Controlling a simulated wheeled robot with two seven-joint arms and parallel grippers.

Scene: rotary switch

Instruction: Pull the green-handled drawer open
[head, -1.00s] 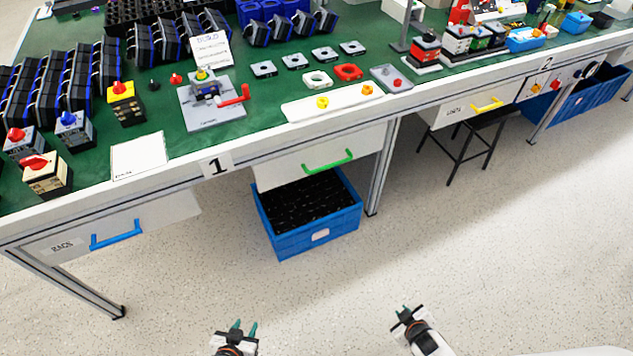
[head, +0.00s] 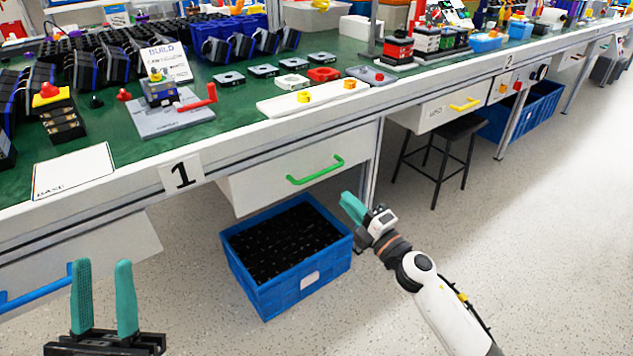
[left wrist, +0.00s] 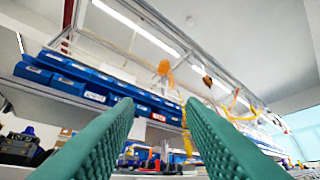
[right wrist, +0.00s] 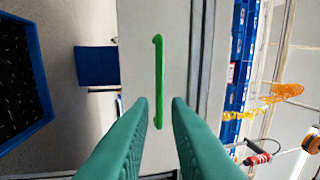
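The green handle (head: 316,170) is a bar on the front of a white drawer (head: 262,190) under the bench, which looks shut. In the right wrist view the green handle (right wrist: 158,82) stands vertical, ahead of and between my fingertips, apart from them. My right gripper (head: 350,208) is in front of and below the handle's right end, and its teal fingers (right wrist: 160,108) are spread and empty. My left gripper (head: 103,268) is at the lower left, away from the green handle, with its fingers (left wrist: 160,108) apart and empty.
A blue crate (head: 262,305) of black parts stands on the floor below the drawer. A blue-handled drawer (head: 110,240) is at left, beyond my left gripper. A bench leg (head: 372,165) and a black stool (head: 440,150) are to the right. The floor in front is clear.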

